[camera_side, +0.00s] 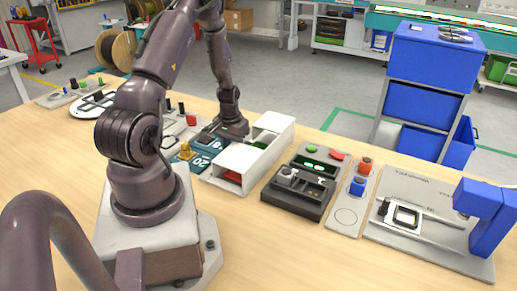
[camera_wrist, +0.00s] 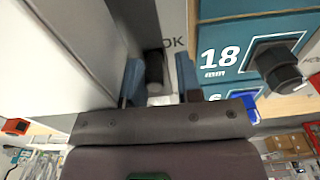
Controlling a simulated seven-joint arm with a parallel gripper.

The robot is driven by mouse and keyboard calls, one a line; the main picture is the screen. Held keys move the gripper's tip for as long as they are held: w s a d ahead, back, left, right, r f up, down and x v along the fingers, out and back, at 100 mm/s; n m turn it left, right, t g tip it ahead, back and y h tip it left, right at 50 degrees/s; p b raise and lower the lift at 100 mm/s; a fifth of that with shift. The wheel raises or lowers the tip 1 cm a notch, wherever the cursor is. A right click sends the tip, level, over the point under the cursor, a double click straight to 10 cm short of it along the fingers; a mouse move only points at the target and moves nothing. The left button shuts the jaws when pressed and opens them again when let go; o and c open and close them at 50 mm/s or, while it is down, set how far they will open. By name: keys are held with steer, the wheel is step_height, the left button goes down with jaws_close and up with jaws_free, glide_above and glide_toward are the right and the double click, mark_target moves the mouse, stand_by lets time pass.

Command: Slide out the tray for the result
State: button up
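A white two-part box (camera_side: 236,160) stands near the middle of the table in the side view, with red inside its near end and green (camera_side: 260,145) further back. My gripper (camera_side: 226,130) is low at the box's far left side. In the wrist view, my gripper (camera_wrist: 160,82) is open, its blue fingers on either side of a short black cylindrical handle (camera_wrist: 155,70). A gap shows between the handle and the right finger. The handle is beside lettering that shows "OK"; any letters before it are hidden. White panels (camera_wrist: 70,45) fill the left.
A teal panel (camera_wrist: 228,57) marked "18 mm" with a black knob (camera_wrist: 278,62) lies close right of the fingers. A dark grey unit (camera_side: 303,185), red and blue parts and a blue-armed fixture (camera_side: 492,215) stand to the right in the side view.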

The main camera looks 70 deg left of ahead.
steer(key=shift+s+d+f+h, duration=0.1)
steer(key=shift+d+f+h, duration=0.05)
steer(key=shift+d, duration=0.3)
steer(key=shift+s+d+f+h, duration=0.1)
steer(key=shift+d+f+h, duration=0.05)
steer(key=shift+d, duration=0.3)
steer(key=shift+r, duration=0.35)
step_height(320, 180, up, 6)
steer(key=shift+a+r, duration=0.2)
steer(key=shift+r, duration=0.05)
